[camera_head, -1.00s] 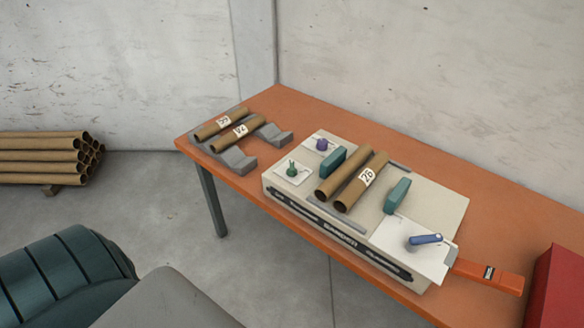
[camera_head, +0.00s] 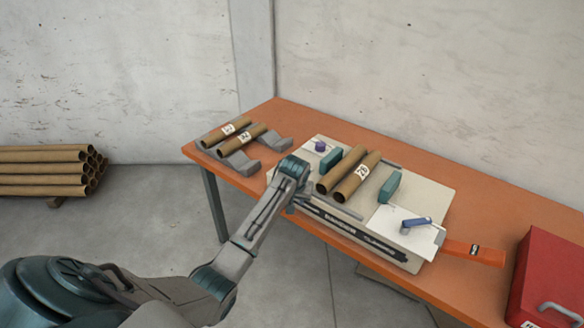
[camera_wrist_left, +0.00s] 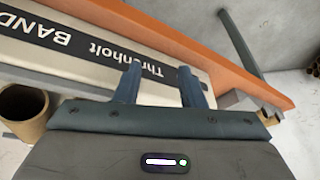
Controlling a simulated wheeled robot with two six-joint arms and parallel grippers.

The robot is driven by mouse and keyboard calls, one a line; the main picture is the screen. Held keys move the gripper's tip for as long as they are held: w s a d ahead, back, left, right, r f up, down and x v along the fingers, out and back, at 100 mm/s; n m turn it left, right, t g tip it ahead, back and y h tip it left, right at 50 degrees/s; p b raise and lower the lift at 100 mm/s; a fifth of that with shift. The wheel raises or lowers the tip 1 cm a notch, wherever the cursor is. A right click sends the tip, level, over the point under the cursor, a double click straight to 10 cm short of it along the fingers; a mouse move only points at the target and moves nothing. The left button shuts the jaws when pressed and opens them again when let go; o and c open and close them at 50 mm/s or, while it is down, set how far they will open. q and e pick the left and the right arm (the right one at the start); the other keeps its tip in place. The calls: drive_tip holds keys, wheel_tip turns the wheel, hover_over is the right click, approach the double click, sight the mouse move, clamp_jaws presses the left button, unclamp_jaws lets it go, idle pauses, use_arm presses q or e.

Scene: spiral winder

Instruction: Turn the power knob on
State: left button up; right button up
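The winder (camera_head: 432,192) is a cream box on the orange table, its front label also seen upside down in the left wrist view (camera_wrist_left: 95,52). A purple knob (camera_head: 320,147) stands at its back left, and a blue lever knob (camera_head: 416,224) sits on a white plate at its right. The green knob at the front left is hidden behind my left arm. Which one is the power knob I cannot tell. My left gripper (camera_wrist_left: 160,86) is at the winder's front left, its two fingers apart with nothing seen between them. My right gripper is out of view.
Two cardboard tubes (camera_head: 343,177) lie across the winder between teal blocks (camera_head: 390,187). Two more tubes (camera_head: 243,139) rest on a grey rack at the left. An orange handle (camera_head: 475,253) juts right, near a red box (camera_head: 548,275).

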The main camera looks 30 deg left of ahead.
use_arm(q)
drive_tip(key=w+a+r+n, duration=0.1)
drive_tip(key=w+a+r, duration=0.25)
drive_tip(key=r, duration=0.35)
drive_tip(key=w+a+r+n, duration=0.2)
drive_tip(key=w+r, duration=0.3)
drive_tip(key=r, duration=0.1)
drive_tip(key=x, duration=0.2)
drive_tip(key=p+x, duration=0.1)
drive_tip(key=x, duration=0.5)
drive_tip(key=shift+w+p, duration=0.3)
drive_tip(key=shift+p, duration=0.05)
drive_tip(key=shift+x, duration=1.05)
drive_tip(key=c, duration=0.6)
clamp_jaws()
